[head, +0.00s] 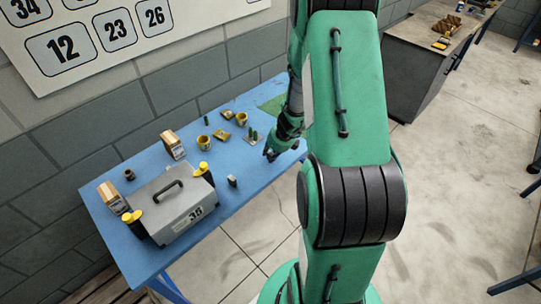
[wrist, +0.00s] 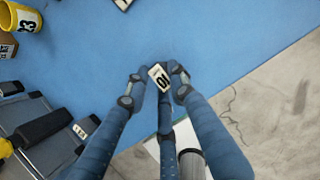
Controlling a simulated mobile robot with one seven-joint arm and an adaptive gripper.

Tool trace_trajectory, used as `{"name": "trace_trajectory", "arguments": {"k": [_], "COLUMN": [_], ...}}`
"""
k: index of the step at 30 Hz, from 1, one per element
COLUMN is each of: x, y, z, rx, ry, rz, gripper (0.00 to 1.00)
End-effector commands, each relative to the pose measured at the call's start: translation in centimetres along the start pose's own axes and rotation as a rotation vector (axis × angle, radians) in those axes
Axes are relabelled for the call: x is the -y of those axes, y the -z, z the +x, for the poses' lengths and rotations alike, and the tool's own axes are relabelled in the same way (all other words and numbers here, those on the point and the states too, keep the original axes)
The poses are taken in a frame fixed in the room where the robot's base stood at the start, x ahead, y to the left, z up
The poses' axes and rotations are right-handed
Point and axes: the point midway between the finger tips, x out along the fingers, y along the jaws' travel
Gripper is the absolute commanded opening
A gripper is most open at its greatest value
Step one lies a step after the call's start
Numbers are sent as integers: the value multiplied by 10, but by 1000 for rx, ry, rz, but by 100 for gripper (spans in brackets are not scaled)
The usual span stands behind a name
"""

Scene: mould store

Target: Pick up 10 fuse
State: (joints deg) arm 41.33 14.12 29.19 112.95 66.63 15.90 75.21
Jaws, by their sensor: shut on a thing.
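In the wrist view, the fuse (wrist: 160,78) shows a pale face with a dark "10". It sits between the blue fingertips of my gripper (wrist: 158,84), which are shut on it. Its lower part is hidden by the fingers. The fingertips are over the blue table (wrist: 235,45), close to its edge; I cannot tell whether the fuse touches the top. In the head view, my gripper (head: 271,153) is low at the table's right end, and the fuse cannot be made out there.
A grey case (head: 190,211) with a black handle stands at the table's near end, with yellow-topped items and cartons around it. A small dark cylinder (head: 232,181) stands right of the case. Yellow cups (head: 203,143) and small parts lie farther back. Bare floor lies beyond the table edge.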

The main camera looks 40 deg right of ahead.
Motion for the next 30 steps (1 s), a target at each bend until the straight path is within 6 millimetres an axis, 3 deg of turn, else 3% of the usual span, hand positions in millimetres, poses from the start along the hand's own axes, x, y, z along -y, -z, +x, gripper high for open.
{"name": "trace_trajectory", "arguments": {"k": [8, 30], "x": [0, -59], "y": [-13, 70], "z": [-31, -69], "rx": [2, 1], "ry": [0, 1], "rz": [1, 3], "gripper": [0, 0]}}
